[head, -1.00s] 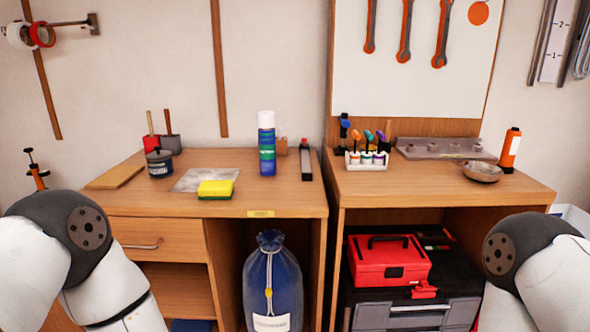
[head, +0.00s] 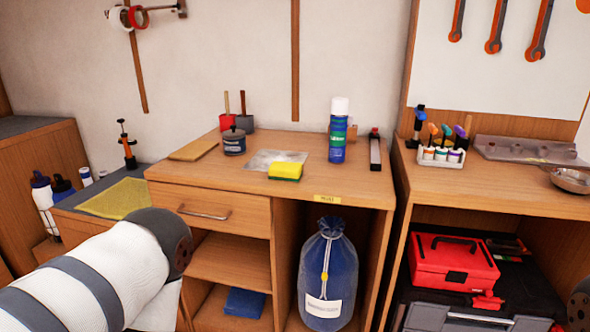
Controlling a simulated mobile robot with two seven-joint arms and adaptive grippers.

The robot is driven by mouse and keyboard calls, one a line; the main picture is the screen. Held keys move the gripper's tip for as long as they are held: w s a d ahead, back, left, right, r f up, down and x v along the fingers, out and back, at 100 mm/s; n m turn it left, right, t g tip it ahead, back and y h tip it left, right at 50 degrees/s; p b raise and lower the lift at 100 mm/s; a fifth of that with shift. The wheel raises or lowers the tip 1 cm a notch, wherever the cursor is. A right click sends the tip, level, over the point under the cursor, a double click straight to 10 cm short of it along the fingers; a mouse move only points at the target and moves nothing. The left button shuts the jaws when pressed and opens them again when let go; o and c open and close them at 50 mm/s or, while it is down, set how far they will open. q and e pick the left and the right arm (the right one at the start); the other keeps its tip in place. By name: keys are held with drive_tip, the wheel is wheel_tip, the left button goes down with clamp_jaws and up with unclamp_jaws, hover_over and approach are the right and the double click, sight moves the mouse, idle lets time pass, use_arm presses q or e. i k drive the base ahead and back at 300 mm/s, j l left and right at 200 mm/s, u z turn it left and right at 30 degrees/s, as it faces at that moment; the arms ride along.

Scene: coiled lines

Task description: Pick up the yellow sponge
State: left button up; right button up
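The yellow sponge (head: 285,171) lies flat on the left wooden workbench (head: 222,177), close to its front edge. It has a thin green layer along its bottom and sits at the front right of a grey sheet (head: 262,159). Part of my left arm shows at the lower left, in front of the bench and well short of the sponge. A small dark part of my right arm shows at the lower right edge. Neither gripper is in view.
A spray can (head: 339,130) stands behind and right of the sponge. A dark tin (head: 234,142) and a wooden board (head: 193,149) are to its left. A blue bag (head: 328,275) stands under the bench. A second bench on the right holds a marker rack (head: 442,155) and a metal bowl (head: 572,180).

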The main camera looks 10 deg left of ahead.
sight(278, 171)
drive_tip(key=i+j+z, duration=0.1)
drive_tip(key=j, duration=0.4)
drive_tip(key=i+j+z, duration=0.15)
drive_tip(key=j, duration=0.35)
drive_tip(key=i+j+z, duration=0.1)
drive_tip(key=j, duration=0.45)
drive_tip(key=i+j+z, duration=0.15)
drive_tip(key=j, duration=0.4)
drive_tip(key=i+j+z, duration=0.1)
drive_tip(key=j, duration=0.4)
